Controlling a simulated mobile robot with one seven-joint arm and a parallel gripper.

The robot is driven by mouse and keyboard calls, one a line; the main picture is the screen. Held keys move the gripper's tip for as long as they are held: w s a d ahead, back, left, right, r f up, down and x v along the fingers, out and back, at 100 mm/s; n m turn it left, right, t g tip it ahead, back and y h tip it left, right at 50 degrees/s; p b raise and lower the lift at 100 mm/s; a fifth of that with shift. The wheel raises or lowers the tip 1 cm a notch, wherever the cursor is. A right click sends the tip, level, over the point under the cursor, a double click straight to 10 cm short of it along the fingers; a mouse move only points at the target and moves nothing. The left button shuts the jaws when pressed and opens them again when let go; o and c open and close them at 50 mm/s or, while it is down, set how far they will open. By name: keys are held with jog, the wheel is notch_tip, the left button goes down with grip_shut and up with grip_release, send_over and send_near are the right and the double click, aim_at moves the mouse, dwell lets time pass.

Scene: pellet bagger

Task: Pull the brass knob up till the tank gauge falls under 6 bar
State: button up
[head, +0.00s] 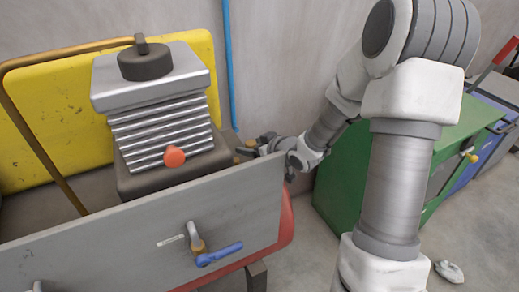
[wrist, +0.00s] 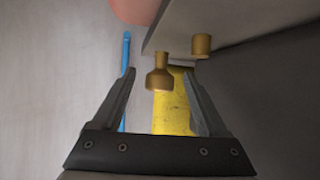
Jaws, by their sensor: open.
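The brass knob (wrist: 159,80) shows in the wrist view as a flared brass piece with a narrower stem, below a pale grey surface. It lies between the two fingers of my gripper (wrist: 160,76), with a gap on each side. My gripper is open and holds nothing. I cannot tell exactly how deep the knob sits between the fingers. In the head view my gripper (head: 262,145) is at the far right end of the grey panel, beside a small brass spot, partly hidden. I see no readable tank gauge in either view.
A second brass fitting (wrist: 201,46) is close to the right finger. A grey panel (head: 130,238) with a blue-handled valve (head: 218,255) fronts the red tank (head: 287,225). A ribbed compressor (head: 160,125) stands behind it. A green cabinet (head: 345,190) is at right.

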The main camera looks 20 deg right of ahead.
jog(key=shift+w+a+f, duration=0.15)
jog(key=shift+w+f, duration=0.1)
jog(key=shift+w, duration=0.15)
grip_shut()
jog(key=shift+r, duration=0.15)
jog(key=shift+r+p, duration=0.65)
jog(key=shift+p, duration=0.05)
jog(key=shift+w+r, duration=0.1)
jog(key=shift+r, duration=0.15)
dwell(0.6)
